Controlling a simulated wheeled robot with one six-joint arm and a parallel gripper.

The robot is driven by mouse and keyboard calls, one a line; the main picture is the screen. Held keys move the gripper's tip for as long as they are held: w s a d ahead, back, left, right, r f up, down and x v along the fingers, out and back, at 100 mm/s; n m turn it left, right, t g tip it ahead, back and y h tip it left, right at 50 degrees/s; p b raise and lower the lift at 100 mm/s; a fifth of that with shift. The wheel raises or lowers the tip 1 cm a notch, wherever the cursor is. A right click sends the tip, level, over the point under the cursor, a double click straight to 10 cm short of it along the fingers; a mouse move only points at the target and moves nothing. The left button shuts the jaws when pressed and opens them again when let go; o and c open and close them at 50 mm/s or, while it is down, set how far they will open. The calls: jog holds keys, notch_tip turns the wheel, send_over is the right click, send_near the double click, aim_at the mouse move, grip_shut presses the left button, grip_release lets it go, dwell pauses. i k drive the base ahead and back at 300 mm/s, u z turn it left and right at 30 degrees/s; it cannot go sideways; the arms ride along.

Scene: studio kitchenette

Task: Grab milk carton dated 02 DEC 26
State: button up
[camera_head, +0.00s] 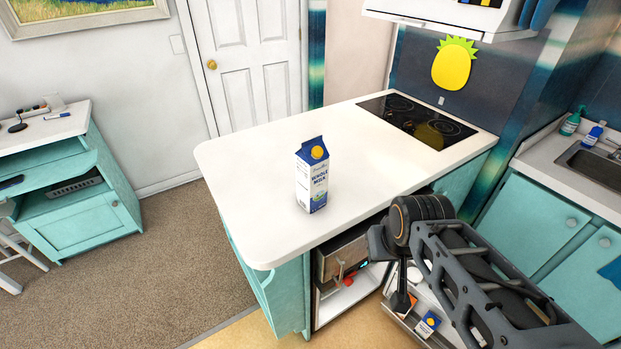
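A blue and white whole milk carton (312,178) with a yellow round cap stands upright on the white counter (250,165). Its printed date is too small to read. A second item with blue, white and orange (428,323), perhaps another carton, shows low in the open unit under the counter, partly hidden by my arm. My arm comes in from the lower right. Its end, my gripper (401,301), points down in front of the open unit, below and right of the standing carton and apart from it. I cannot make out its fingers clearly.
The open unit (318,308) under the counter holds a small red item (348,282). A black cooktop (417,119) lies at the counter's far right. A sink (592,163) is at right, a teal cabinet (80,210) at left. The counter around the standing carton is clear.

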aim_at(312, 160)
jog(key=u, duration=0.35)
jog(key=k, duration=0.4)
jog(key=u, duration=1.4)
jog(key=i, duration=0.9)
jog(key=z, duration=0.15)
